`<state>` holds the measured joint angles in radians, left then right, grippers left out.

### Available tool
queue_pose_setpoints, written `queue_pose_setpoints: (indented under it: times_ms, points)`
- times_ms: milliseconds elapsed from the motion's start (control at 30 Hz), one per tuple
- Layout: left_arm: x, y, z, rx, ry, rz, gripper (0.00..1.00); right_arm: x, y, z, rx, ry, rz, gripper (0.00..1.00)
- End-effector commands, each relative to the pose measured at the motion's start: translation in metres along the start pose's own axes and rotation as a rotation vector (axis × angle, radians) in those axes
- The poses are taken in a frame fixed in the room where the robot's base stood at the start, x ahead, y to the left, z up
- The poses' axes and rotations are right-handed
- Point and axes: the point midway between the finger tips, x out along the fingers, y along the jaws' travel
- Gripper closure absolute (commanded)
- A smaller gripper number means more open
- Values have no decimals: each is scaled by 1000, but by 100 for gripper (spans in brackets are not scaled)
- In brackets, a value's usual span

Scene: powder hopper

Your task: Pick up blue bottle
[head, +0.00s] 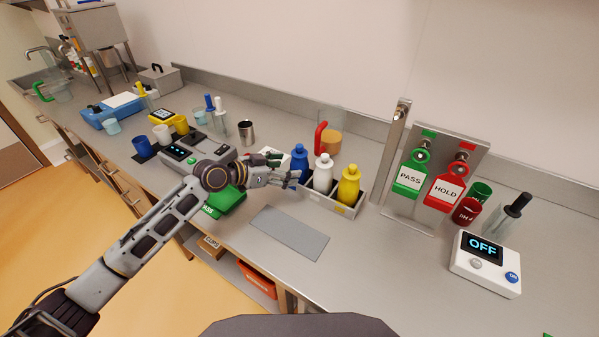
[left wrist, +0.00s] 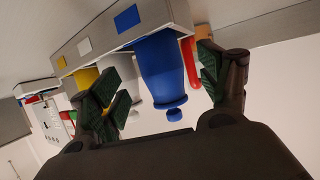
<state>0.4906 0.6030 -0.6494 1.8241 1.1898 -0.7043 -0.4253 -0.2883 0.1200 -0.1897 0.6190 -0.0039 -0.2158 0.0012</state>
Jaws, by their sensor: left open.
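The blue bottle (head: 300,160) stands upright at the left end of a grey bin (head: 338,207), beside a white bottle (head: 322,176) and a yellow bottle (head: 348,186). My left gripper (head: 284,171) is open just left of the blue bottle, at about its upper body. In the left wrist view, which looks upside down, the blue bottle (left wrist: 162,72) shows between the two spread fingers of the gripper (left wrist: 165,85). Nothing is held. I cannot tell whether a finger touches the bottle. The left finger partly hides the yellow bottle (left wrist: 85,78) and white bottle there.
A red-handled jug (head: 331,140) stands behind the bottles. A steel cup (head: 247,132) is behind my left arm, and a green box (head: 228,200) is by my wrist. A bare grey mat (head: 289,233) lies in front.

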Motion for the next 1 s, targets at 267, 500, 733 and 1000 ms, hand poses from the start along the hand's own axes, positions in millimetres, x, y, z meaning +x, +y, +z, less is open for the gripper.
queue_pose_setpoints:
  times_ms: [267,500,733,1000]
  points:
    - [24,0,-5,1,1,1,24,-6,3,-14,0,14,2,60]
    - [42,0,-4,0,1,0,24,-8,-4,-10,2,10,-5,60]
    - [45,0,-3,1,1,0,24,-9,-16,2,4,-4,-17,60]
    - [45,0,-3,1,1,0,24,-9,-13,6,2,-9,-14,60]
